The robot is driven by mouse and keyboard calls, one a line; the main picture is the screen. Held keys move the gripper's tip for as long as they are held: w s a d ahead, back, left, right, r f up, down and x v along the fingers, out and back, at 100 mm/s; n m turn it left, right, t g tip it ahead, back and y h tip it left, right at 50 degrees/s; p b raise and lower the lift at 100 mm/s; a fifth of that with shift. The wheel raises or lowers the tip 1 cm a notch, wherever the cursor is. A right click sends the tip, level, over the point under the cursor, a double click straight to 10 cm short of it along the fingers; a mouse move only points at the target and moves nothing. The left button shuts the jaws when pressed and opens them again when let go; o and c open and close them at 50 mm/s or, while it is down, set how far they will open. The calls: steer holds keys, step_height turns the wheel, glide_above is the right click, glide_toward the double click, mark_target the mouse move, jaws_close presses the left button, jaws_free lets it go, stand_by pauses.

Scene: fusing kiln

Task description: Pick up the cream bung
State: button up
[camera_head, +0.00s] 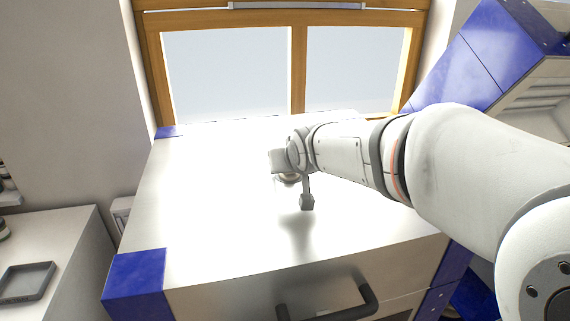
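My gripper (305,197) hangs over the white kiln top (215,215) at the end of my arm, which reaches in from the right. One grey fingertip shows, pointing down, with a shadow on the kiln top below it. The other finger is not clearly visible, so I cannot tell the gap between them. A small pale round thing (288,179) shows just behind the finger, partly hidden by my wrist. It may be the cream bung, but it is too small and covered to be sure. I cannot tell whether my gripper touches it.
The kiln has blue corners (138,285) and a dark front handle (330,310). A wood-framed window (295,70) stands behind it. A blue and white unit (465,60) is at the back right. A grey tray (26,282) lies on a side counter at left. The kiln top's left part is clear.

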steer(key=c, duration=1.1)
step_height(320, 180, up, 10)
steer(key=shift+r, duration=0.1)
